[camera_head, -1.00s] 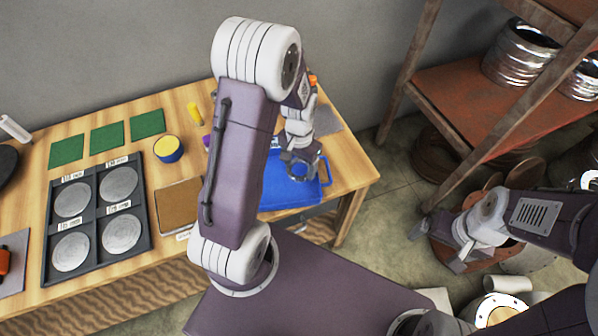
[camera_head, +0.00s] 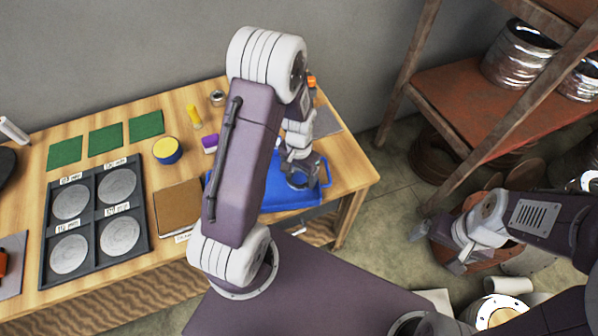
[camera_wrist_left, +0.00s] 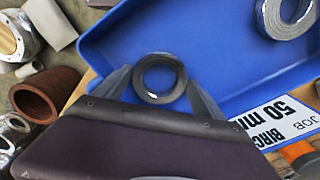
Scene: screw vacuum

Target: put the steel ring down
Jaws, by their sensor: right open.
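The steel ring (camera_wrist_left: 160,78) is a thick dark grey ring over the blue tray (camera_wrist_left: 110,45) in the left wrist view. My left gripper (camera_wrist_left: 160,80) has one finger at each side of it, both against its rim, and is shut on it. In the head view my left gripper (camera_head: 302,178) is low over the blue tray (camera_head: 325,176), and the ring is hard to make out there. Whether the ring touches the tray floor is unclear. My right gripper (camera_head: 438,252) is open and empty, away from the table at the right.
A second ring (camera_wrist_left: 283,16) and a "BIRCH 50 mm" card (camera_wrist_left: 287,118) are in or by the tray. A black rack (camera_head: 94,222) with several discs, a brown board (camera_head: 178,207) and a yellow-topped tin (camera_head: 167,150) stand left. A rusty shelf (camera_head: 470,95) stands right.

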